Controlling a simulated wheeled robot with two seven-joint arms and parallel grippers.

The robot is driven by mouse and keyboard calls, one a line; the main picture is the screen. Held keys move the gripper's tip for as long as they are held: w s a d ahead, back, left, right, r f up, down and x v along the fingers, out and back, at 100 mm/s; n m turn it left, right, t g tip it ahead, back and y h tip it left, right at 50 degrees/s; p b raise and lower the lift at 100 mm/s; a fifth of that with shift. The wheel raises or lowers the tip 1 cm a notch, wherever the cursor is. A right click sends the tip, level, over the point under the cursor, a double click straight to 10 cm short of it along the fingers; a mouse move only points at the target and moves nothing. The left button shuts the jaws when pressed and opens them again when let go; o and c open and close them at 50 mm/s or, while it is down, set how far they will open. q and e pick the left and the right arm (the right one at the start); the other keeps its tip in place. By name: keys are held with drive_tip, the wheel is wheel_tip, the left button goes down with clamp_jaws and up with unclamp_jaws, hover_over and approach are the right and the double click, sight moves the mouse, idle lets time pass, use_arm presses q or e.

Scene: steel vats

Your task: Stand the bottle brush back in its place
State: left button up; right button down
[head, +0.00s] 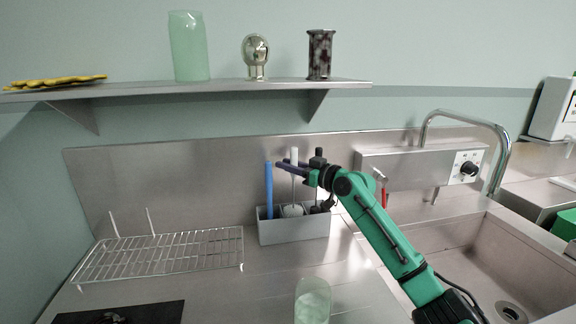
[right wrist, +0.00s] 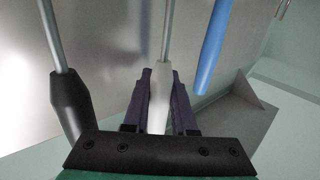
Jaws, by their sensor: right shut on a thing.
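The bottle brush, as I take it, is the white-handled one (head: 294,156), upright at the middle of a grey caddy (head: 294,231) against the back wall. Its pale round head (head: 292,210) shows at the caddy's top; whether it touches the bottom is hidden. My right gripper (head: 286,167) is shut on its white handle, and in the right wrist view the handle (right wrist: 159,95) sits between the purple fingers (right wrist: 159,90). A blue-handled tool (head: 269,188) stands left of it in the caddy, and a black-handled one (head: 318,158) right of it. My left gripper is out of view.
A wire rack (head: 165,256) stands left of the caddy, and a pale green glass (head: 312,302) in front. A black mat (head: 130,313) lies at front left. The sink (head: 480,262) and curved tap (head: 505,150) are at right. A shelf (head: 200,89) hangs above.

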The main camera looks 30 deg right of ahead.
drive_tip(key=c, duration=0.6)
unclamp_jaws()
drive_tip(key=shift+c, duration=0.2)
drive_tip(key=b+v, duration=0.7)
drive_tip(key=v, duration=0.7)
drive_tip(key=shift+s, duration=0.3)
drive_tip(key=shift+f, duration=0.1)
